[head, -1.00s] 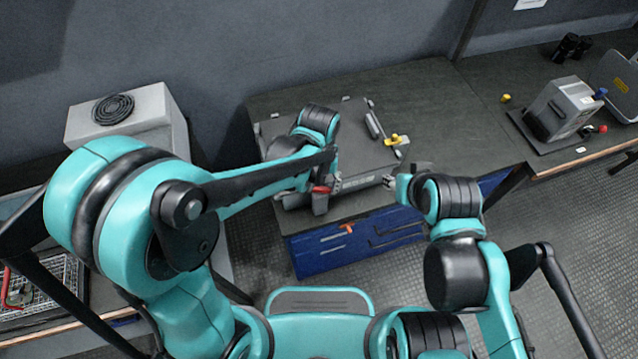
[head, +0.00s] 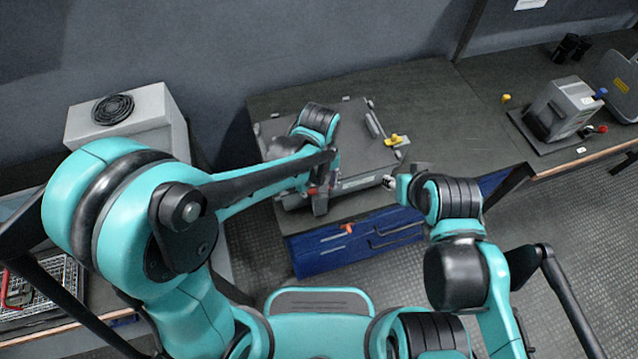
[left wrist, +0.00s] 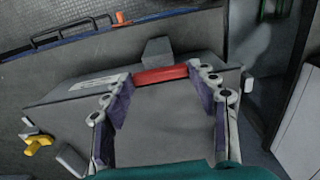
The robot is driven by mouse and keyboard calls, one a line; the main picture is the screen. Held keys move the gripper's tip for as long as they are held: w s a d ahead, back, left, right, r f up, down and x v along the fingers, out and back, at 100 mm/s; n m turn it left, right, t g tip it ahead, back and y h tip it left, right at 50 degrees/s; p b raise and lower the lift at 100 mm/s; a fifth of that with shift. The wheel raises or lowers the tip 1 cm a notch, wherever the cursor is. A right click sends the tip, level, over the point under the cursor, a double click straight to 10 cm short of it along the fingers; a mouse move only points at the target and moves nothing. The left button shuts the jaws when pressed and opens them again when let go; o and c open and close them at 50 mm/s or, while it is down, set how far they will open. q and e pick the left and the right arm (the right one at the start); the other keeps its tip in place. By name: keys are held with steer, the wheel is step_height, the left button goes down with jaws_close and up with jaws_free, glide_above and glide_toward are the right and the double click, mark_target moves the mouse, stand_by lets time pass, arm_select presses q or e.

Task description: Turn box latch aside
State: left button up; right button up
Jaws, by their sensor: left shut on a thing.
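The grey box (head: 352,112) lies on the workbench, and its flat lid (left wrist: 165,130) fills much of the left wrist view. The red latch (left wrist: 162,74) sits at the box's front edge, beside a grey block (left wrist: 157,50). My left gripper (head: 322,186) is over that edge. In the left wrist view its fingers (left wrist: 160,88) stand on either side of the red latch, shut on it. In the head view the gripper mostly hides the latch. My right gripper (head: 390,183) is near the box's front right corner, apart from the latch; its jaws are too small to judge.
A yellow piece (head: 397,140) is at the box's right side, near a grey bar (head: 373,125). A blue panel (head: 355,243) with an orange piece (head: 346,228) and dark handles is below the bench front.

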arm_select(q)
steer(key=o, duration=1.2)
steer(key=shift+c, duration=0.2)
step_height(320, 180, up, 12)
steer(key=shift+a, duration=0.1)
